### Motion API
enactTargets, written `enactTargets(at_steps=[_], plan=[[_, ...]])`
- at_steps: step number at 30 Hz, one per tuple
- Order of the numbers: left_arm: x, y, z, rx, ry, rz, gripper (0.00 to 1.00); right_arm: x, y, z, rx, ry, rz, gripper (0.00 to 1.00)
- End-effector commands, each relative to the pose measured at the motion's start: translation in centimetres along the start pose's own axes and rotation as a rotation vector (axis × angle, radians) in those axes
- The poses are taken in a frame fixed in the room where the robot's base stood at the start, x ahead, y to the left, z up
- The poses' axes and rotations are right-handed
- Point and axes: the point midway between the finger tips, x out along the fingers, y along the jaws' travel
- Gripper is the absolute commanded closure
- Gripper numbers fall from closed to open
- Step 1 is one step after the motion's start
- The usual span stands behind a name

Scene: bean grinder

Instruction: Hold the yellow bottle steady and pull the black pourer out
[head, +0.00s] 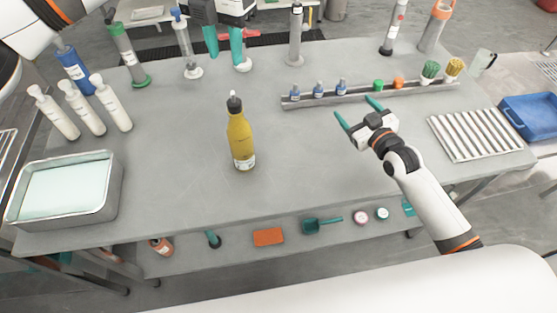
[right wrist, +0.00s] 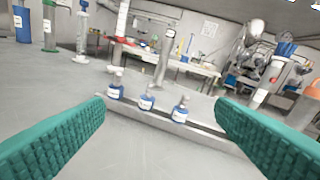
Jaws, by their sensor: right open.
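The yellow bottle (head: 240,138) stands upright near the middle of the grey table in the head view. The black pourer (head: 234,104) is seated in its neck, with a small pale tip on top. My left gripper (head: 225,56) is at the top of the head view, beyond the bottle and clear of it, its teal fingers apart and empty. My right gripper (head: 357,112) is open and empty, to the right of the bottle and apart from it. Its two fingers frame the right wrist view (right wrist: 160,130). The bottle does not show in the right wrist view.
White squeeze bottles (head: 85,105) and a metal tray (head: 112,193) stand left. A ribbed tray (head: 478,134) lies right. The table around the yellow bottle is clear.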

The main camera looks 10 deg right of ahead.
Motion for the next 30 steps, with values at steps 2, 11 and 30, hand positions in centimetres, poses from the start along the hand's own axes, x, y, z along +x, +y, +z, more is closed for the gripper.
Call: enactTargets(at_steps=[2, 11, 30], plan=[[0.0, 0.0, 0.0, 0.0, 0.0, 0.0, 0.64, -0.5, 4.8, 1.0, 0.026, -0.038, 0.089, 0.21], [0.0, 0.0, 0.0, 0.0, 0.0, 0.0, 0.64, -5.1, 19.2, 4.6, 0.161, -0.151, 0.368, 0.21], [0.0, 0.0, 0.0, 0.0, 0.0, 0.0, 0.64, -3.0, 26.3, 7.7, 0.236, -0.192, 0.469, 0.21]])
